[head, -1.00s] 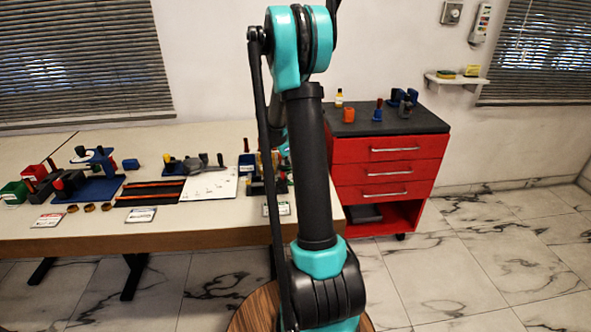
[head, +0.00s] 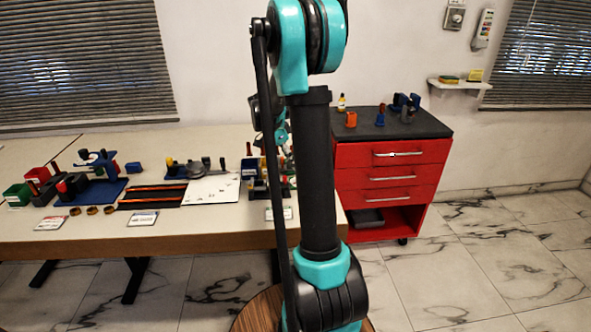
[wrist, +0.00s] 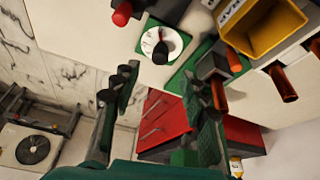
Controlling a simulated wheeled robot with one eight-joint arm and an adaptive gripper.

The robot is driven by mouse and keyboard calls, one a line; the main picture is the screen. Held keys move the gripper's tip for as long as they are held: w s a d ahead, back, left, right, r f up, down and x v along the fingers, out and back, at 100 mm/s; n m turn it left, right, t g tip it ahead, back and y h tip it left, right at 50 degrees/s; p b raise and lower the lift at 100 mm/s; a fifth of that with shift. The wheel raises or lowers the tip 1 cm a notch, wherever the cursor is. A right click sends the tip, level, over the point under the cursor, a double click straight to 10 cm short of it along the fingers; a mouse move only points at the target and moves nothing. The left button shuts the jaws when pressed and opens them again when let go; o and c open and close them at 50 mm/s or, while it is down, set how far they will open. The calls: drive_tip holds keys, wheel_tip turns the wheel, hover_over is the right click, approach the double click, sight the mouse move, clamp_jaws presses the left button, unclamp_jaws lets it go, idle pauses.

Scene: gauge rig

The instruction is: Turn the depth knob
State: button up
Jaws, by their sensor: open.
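In the wrist view, a white round dial (wrist: 151,40) with a dark knob (wrist: 160,52) on it sits on a green-edged plate on the bench. I cannot tell for certain whether this is the depth knob. My gripper (wrist: 165,88) is open, its two dark fingers apart with nothing between them. The dial lies beyond the fingertips, toward the top of the picture, and is not touched. In the head view my arm hides the gripper and part of the bench's right end.
A yellow bin (wrist: 262,30) and orange-brown cylinders (wrist: 282,84) are close by on the right in the wrist view. A red-handled part (wrist: 122,13) is at upper left. In the head view, a blue-based rig (head: 92,191) stands left on the bench; a red drawer cabinet (head: 385,180) stands right.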

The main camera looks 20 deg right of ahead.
drive_tip(key=shift+v, duration=2.35)
drive_tip(key=shift+f, duration=0.1)
drive_tip(key=s+a+f+n+t+y, duration=0.1)
drive_tip(key=s+a+f+n, duration=0.2)
drive_tip(key=s+n, duration=0.3)
drive_tip(key=s+a+f+n+t+y, duration=0.2)
drive_tip(key=s+a+n, duration=0.3)
drive_tip(key=s, duration=0.7)
drive_tip(key=s+a+f+n+t+y, duration=0.1)
drive_tip(key=s+a+f+n, duration=0.3)
drive_tip(key=s+n, duration=0.3)
drive_tip(key=s+f, duration=0.1)
drive_tip(key=s, duration=0.1)
drive_tip(key=shift+s+a, duration=0.35)
drive_tip(key=shift+a, duration=0.05)
